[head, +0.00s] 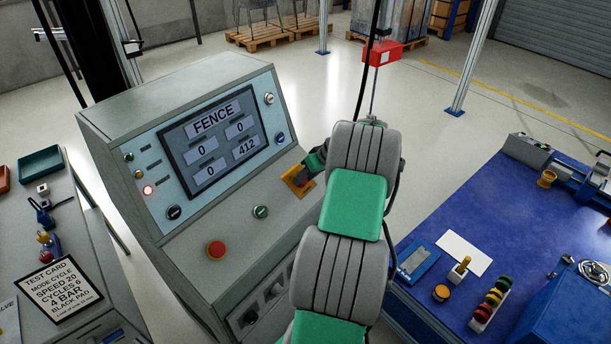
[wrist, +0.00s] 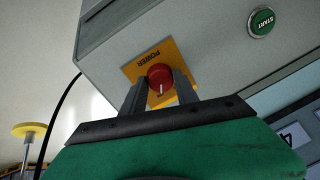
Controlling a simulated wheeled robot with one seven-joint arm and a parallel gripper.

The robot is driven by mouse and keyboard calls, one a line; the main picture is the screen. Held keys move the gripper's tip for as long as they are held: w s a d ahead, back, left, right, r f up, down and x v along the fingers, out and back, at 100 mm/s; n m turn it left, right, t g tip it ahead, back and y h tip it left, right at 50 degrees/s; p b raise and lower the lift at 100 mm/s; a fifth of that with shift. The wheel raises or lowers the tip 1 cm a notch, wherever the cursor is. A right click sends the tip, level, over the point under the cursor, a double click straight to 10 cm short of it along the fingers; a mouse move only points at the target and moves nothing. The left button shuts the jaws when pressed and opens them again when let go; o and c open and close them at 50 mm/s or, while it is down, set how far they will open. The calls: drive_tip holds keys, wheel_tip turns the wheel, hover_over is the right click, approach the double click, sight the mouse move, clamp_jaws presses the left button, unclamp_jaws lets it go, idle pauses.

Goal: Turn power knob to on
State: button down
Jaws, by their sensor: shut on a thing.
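The red power knob (wrist: 160,76) sits on a yellow plate marked POWER (wrist: 142,61) on the sloped console. My gripper (wrist: 160,88) has a finger on each side of the knob and is shut on it. A white mark on the knob points down in the wrist view, towards the gripper's palm. In the head view my gripper (head: 304,172) reaches the yellow plate (head: 290,183) at the console's right side, and the knob is mostly hidden there. The console screen (head: 222,142) reads FENCE, with zeros and 412.
A green START button (head: 261,212) and a red mushroom button (head: 216,250) are on the console near my gripper. A blue-topped bench (head: 480,215) with small parts stands at right. A bench with a test card (head: 58,287) stands at left.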

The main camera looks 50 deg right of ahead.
idle(0.3)
drive_tip(key=c, duration=0.9)
unclamp_jaws()
drive_tip(key=b+v, duration=0.1)
drive_tip(key=v, duration=0.7)
drive_tip(key=shift+f, duration=0.1)
drive_tip(key=shift+m, duration=0.3)
